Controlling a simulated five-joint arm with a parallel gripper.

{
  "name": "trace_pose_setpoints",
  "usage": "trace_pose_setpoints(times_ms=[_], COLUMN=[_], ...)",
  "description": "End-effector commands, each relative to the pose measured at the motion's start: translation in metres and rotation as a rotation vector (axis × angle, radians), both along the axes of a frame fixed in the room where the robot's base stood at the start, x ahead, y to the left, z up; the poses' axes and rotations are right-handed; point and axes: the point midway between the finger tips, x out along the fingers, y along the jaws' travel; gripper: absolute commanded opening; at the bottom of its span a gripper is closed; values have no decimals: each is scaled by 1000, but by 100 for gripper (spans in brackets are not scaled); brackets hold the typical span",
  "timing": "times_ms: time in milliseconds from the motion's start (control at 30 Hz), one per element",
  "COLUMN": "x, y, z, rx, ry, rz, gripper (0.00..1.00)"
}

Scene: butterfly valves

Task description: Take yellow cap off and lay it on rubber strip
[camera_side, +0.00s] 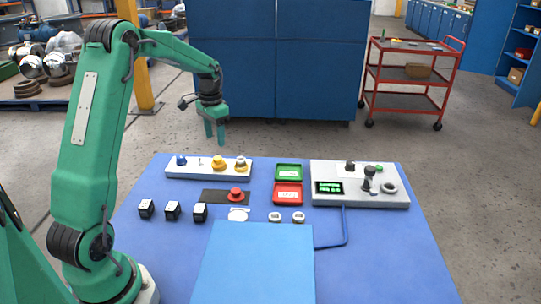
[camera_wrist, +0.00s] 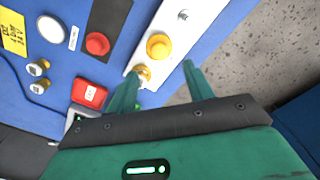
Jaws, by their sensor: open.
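The yellow cap (camera_side: 218,162) sits on a white rack (camera_side: 205,168) at the back of the blue table. It also shows in the wrist view (camera_wrist: 158,46) as a round yellow top. The black rubber strip (camera_side: 212,196) lies in front of the rack with a red cap (camera_side: 236,194) on its right part; strip (camera_wrist: 117,20) and red cap (camera_wrist: 97,43) show in the wrist view. My gripper (camera_side: 215,140) is open and empty, above and behind the rack. In the wrist view its fingertips (camera_wrist: 160,76) are apart, with the yellow cap beyond them.
Beside the yellow cap stands another yellowish fitting (camera_side: 241,164); a blue cap (camera_side: 181,160) is at the rack's left end. Green (camera_side: 288,166) and red (camera_side: 275,195) trays and a control box (camera_side: 335,199) stand to the right. The strip's left part is bare.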

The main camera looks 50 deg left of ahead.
Motion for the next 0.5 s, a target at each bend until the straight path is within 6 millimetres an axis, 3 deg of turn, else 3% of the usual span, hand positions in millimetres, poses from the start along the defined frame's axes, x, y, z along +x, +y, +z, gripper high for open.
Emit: trace_pose_setpoints(times_ms=[500], x=[0], y=[-1], z=[-26], rx=[0], ry=[0], rz=[0], gripper=[52])
